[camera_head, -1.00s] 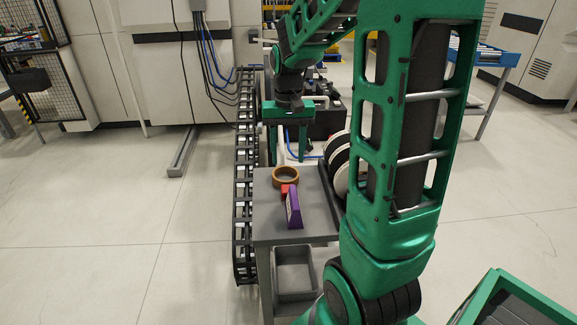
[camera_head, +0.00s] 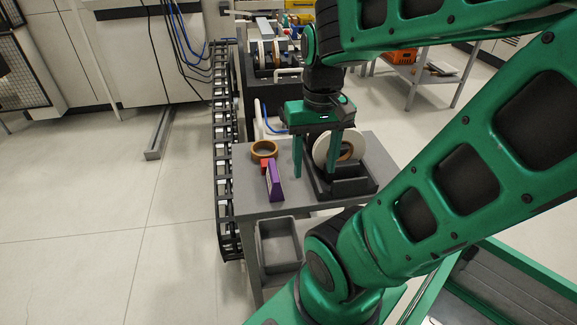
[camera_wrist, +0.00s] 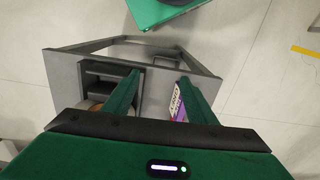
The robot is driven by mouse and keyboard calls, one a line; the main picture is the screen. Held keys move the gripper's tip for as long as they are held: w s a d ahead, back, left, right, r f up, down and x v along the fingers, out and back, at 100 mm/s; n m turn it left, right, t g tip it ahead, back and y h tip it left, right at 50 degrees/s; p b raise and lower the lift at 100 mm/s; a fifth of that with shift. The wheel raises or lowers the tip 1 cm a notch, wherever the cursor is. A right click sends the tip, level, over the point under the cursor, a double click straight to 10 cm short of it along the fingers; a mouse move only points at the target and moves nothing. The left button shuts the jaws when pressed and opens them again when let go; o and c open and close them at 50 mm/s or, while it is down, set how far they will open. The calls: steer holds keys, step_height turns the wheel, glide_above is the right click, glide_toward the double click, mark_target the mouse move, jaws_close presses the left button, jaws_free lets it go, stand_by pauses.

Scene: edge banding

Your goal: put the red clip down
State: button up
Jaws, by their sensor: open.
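A small red piece, apparently the red clip (camera_head: 264,164), rests on the grey table (camera_head: 245,194). It sits between the brown tape ring (camera_head: 264,150) and the purple box (camera_head: 274,182), close to both. My gripper (camera_head: 316,174) points down above the table, to the right of the red piece, with fingers apart and nothing visible between them. In the wrist view my gripper (camera_wrist: 159,84) shows two spread fingers over the table. The purple box (camera_wrist: 177,104) is partly hidden by the right finger there.
A dark holder (camera_head: 352,186) with white rolls (camera_head: 326,149) stands on the table's right side, close to my gripper. A grey bin (camera_head: 280,243) sits below the tabletop. A black cable track (camera_head: 226,150) runs along the left.

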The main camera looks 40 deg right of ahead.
steer(key=w+d, duration=0.2)
steer(key=w, duration=1)
glide_above(266, 162)
step_height(266, 162, down, 3)
step_height(266, 162, down, 6)
steer(key=shift+w+a+r, duration=0.1)
steer(key=shift+w+r, duration=0.05)
steer(key=shift+d+f, duration=0.2)
steer(key=shift+f, duration=2.4)
steer(key=shift+c, duration=0.4)
steer(key=c, duration=1.1)
steer(key=shift+c, duration=0.2)
steer(key=shift+r, duration=0.15)
